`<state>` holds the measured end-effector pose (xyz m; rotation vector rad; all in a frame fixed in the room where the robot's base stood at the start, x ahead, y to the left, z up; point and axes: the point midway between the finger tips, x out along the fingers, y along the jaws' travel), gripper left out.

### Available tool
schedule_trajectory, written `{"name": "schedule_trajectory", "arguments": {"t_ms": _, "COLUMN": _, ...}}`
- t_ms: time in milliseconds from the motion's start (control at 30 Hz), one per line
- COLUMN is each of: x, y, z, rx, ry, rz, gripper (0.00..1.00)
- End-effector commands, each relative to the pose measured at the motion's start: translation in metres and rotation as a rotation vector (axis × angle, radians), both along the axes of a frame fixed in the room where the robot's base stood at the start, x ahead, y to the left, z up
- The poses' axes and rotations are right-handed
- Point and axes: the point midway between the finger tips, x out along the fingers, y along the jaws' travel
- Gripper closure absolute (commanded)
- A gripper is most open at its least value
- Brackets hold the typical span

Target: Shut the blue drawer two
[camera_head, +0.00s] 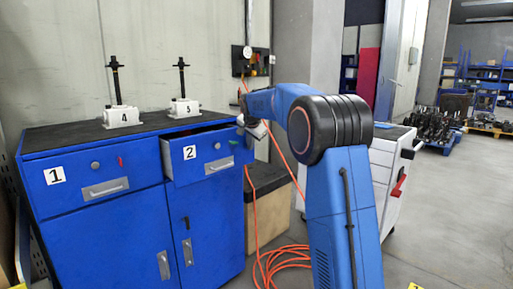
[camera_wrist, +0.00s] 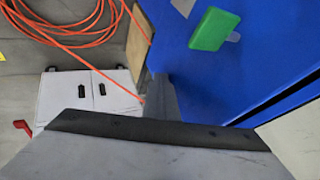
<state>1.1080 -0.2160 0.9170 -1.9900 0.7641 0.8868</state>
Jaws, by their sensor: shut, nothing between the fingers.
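My gripper (camera_head: 254,130) is at the drawer's right end, partly hidden by my arm. In the wrist view my gripper (camera_wrist: 160,97) is shut and empty, close to the blue front (camera_wrist: 255,65), which carries a green tag (camera_wrist: 213,29). I cannot tell whether it touches the drawer.
Drawer one (camera_head: 90,178) beside it looks shut. Two screw jacks (camera_head: 122,116) (camera_head: 184,107) stand on the dark cabinet top. An orange cable (camera_head: 283,262) lies coiled on the floor. A white tool cabinet (camera_head: 384,165) stands to the right.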

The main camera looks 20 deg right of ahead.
Motion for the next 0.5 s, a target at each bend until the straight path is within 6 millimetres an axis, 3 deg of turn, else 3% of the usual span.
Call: {"name": "schedule_trajectory", "arguments": {"t_ms": 500, "x": 0.072, "y": 0.026, "z": 0.000, "rx": -0.001, "ry": 0.000, "rz": 0.001, "gripper": 1.00}}
